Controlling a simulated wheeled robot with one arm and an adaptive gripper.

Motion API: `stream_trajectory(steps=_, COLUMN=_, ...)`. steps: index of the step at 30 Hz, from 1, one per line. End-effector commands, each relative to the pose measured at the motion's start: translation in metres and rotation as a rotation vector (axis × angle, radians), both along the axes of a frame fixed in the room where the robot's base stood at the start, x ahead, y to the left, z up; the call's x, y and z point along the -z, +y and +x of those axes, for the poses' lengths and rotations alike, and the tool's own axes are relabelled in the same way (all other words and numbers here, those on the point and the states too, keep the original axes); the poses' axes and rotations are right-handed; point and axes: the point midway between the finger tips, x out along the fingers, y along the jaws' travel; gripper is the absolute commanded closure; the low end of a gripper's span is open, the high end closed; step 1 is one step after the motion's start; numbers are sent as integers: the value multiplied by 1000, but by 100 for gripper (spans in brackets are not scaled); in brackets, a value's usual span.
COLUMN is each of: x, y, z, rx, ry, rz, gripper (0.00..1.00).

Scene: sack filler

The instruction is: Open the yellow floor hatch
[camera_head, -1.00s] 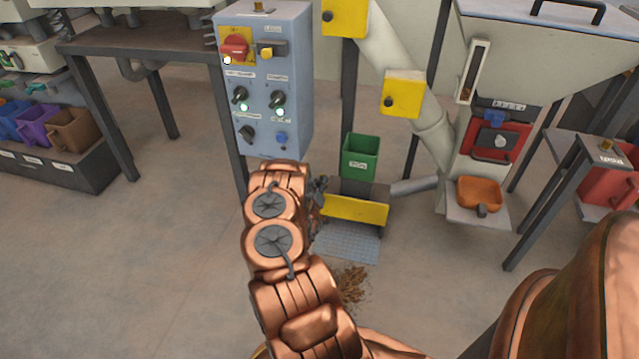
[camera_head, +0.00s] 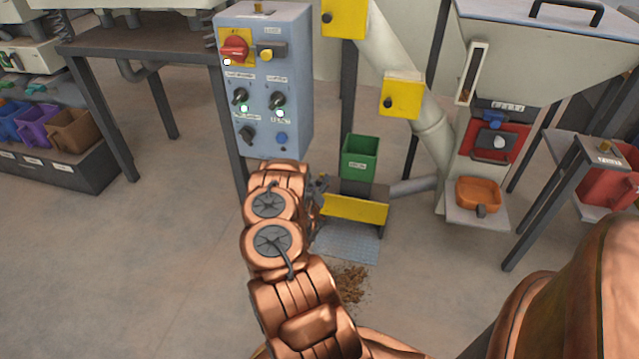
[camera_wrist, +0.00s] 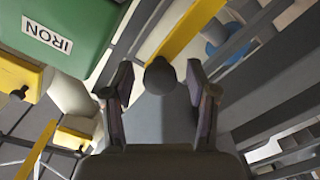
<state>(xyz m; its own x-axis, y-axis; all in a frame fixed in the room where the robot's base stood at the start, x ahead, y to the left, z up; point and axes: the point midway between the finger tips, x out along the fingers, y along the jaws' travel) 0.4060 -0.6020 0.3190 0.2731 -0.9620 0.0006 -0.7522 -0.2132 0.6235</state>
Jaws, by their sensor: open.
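The yellow hatch (camera_head: 356,209) is a small flap low at the floor, below the green bin, above a grey grated plate. In the wrist view a yellow bar (camera_wrist: 186,30), likely the hatch's edge, runs diagonally beyond my fingers. A dark round knob (camera_wrist: 160,76) shows between the fingertips, with a gap on each side. My gripper (camera_wrist: 159,82) is open around it, and no contact is visible. In the head view my gripper is mostly hidden behind my wrist, at the hatch's left end.
A grey-blue control box (camera_head: 265,85) is above my wrist. A brown spill (camera_head: 350,284) lies on the floor. Open floor lies to the left.

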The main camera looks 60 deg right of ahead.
Motion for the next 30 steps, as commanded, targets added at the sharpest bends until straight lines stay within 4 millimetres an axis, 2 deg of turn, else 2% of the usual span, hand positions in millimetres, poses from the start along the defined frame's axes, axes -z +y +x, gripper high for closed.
stream_trajectory(steps=7, x=0, y=21, z=-6, rx=0, ry=0, rz=1, gripper=42)
stream_trajectory(steps=24, x=1, y=102, z=-28, rx=-1, ry=0, rz=4, gripper=42)
stream_trajectory(steps=30, x=0, y=113, z=-31, rx=-1, ry=-1, rz=0, gripper=42)
